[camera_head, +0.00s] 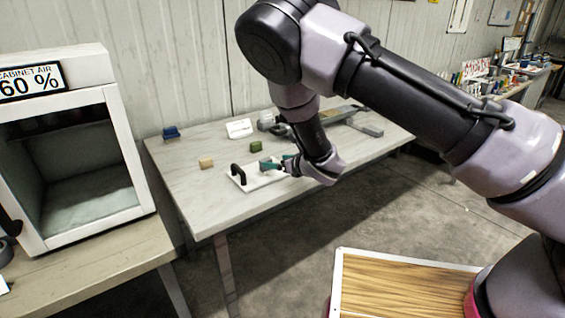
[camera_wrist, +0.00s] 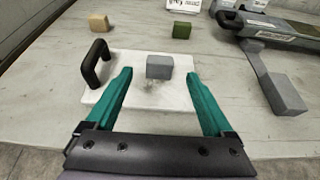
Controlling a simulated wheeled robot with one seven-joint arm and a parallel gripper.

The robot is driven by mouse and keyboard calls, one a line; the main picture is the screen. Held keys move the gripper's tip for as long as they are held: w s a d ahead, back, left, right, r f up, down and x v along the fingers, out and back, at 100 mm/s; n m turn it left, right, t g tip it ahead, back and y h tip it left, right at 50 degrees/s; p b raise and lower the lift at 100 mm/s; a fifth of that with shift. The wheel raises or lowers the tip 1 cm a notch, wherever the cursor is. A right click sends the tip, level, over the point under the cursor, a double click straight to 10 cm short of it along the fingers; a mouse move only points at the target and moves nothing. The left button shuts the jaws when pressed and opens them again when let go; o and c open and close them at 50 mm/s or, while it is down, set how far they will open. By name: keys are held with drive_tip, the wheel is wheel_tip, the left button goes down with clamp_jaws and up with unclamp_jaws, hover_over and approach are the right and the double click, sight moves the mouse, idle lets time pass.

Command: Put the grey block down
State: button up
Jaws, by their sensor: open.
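The grey block (camera_wrist: 159,68) sits on a white board (camera_wrist: 150,95) in the wrist view, near its far edge. The board has a black handle (camera_wrist: 95,62) at its left end. My gripper (camera_wrist: 159,76) is open, with a teal finger on each side of the block. There is a gap between each finger and the block, and neither touches it. In the head view my gripper (camera_head: 276,164) is low over the board (camera_head: 252,181), close to the black handle (camera_head: 238,174). The block cannot be made out there.
On the table (camera_head: 190,187) are a tan block (camera_head: 206,163), a green block (camera_head: 256,146), a blue item (camera_head: 171,132) and a white sign (camera_head: 239,128). A grey device (camera_wrist: 270,30) lies right of the board, with a grey bar (camera_wrist: 284,93). A cabinet (camera_head: 112,150) stands left.

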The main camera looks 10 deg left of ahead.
drive_tip(key=shift+v, duration=1.5)
drive_tip(key=w+d+r+m+t+h, duration=0.1)
drive_tip(key=w+d+r+m+h, duration=0.25)
drive_tip(key=d+r+m, duration=0.35)
drive_tip(key=w+d+r+m+t+h, duration=0.1)
drive_tip(key=w+d+r+m+h, duration=0.1)
drive_tip(key=w+d+r+m, duration=0.45)
drive_tip(key=s+d+r+m+g+h, duration=0.1)
drive_tip(key=s+d+r+m, duration=0.1)
drive_tip(key=d+r+m, duration=0.45)
drive_tip(key=s+d+r+m+h, duration=0.15)
drive_tip(key=d+r+m, duration=0.25)
drive_tip(key=d+m, duration=0.5)
drive_tip(key=s+d+r+m+g, duration=0.2)
drive_tip(key=s+d+r+m, duration=0.7)
drive_tip(key=s+d+m, duration=0.15)
drive_tip(key=s+d+r+m, duration=0.1)
drive_tip(key=s+r+m, duration=0.1)
drive_tip(key=s+m, duration=0.3)
drive_tip(key=s+d+r+m, duration=0.2)
drive_tip(key=s+m, duration=0.3)
drive_tip(key=s, duration=0.6)
drive_tip(key=shift+s+d+g, duration=0.25)
drive_tip(key=shift+s+g, duration=0.05)
drive_tip(key=shift+g, duration=0.1)
drive_tip(key=shift+m, duration=0.25)
